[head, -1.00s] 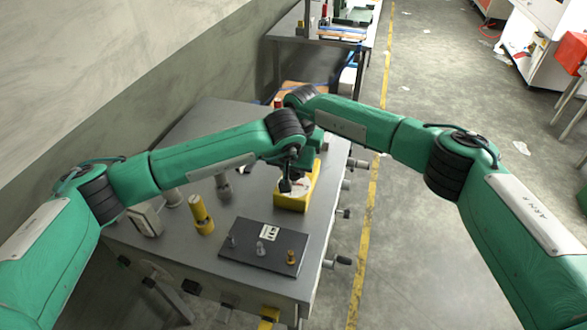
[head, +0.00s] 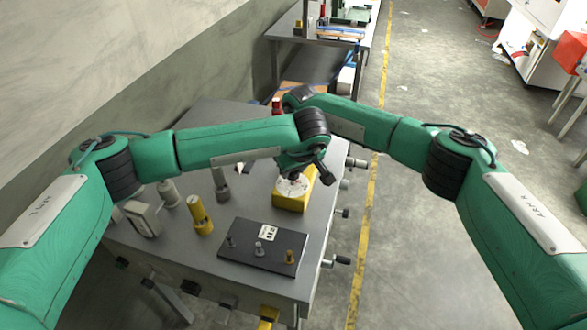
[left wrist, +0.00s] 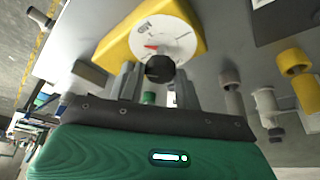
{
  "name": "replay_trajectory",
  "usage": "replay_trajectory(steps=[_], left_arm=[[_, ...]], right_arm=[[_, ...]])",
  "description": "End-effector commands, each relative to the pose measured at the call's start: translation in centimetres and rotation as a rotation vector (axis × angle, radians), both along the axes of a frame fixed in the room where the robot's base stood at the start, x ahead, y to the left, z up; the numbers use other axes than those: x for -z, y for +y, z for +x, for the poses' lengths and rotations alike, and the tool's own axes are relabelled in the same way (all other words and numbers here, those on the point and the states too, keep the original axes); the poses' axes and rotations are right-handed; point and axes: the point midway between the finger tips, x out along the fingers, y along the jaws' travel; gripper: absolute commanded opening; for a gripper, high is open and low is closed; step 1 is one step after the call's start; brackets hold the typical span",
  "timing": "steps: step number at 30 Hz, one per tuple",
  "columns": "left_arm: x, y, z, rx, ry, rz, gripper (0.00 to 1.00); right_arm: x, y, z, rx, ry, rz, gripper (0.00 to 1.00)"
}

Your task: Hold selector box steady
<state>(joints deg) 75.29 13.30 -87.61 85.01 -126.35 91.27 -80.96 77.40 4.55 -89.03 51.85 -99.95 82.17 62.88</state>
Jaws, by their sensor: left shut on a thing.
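The selector box (head: 290,201) is yellow with a white dial face and stands on the grey workbench near its right side. In the left wrist view the box (left wrist: 113,47) shows its white dial (left wrist: 172,35), a red pointer mark and a black round knob (left wrist: 159,69). My left gripper (head: 295,177) is over the top of the box. In the left wrist view the fingers of my left gripper (left wrist: 158,82) lie on either side of the knob, shut on it. My right arm reaches behind my left arm, and its gripper is hidden there.
On the grey workbench (head: 185,245), a dark plate (head: 258,252) with several small pegs lies in front of the box. A yellow cylinder (head: 199,216) and a grey gauge block (head: 141,217) stand to the left. Handles stick out from the bench's right edge.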

Motion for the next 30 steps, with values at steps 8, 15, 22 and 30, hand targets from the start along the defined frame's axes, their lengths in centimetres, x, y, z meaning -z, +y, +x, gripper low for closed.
replay_trajectory(steps=[8,15,22,30], left_arm=[[0.02,0.02,0.06,-0.079,-0.001,0.001,0.11],[0.02,0.04,0.05,-0.090,-0.001,0.002,0.11],[0.01,0.05,0.05,-0.090,-0.001,0.002,0.11],[0.06,0.02,0.04,-0.089,0.000,0.001,0.55]], right_arm=[[0.78,-0.19,-0.30,0.000,0.010,-0.007,0.00],[0.78,-0.21,-0.28,0.000,0.009,-0.007,0.00],[0.79,-0.24,-0.27,0.000,0.009,-0.007,0.00],[0.79,-0.21,-0.28,0.000,0.009,-0.007,0.00]])
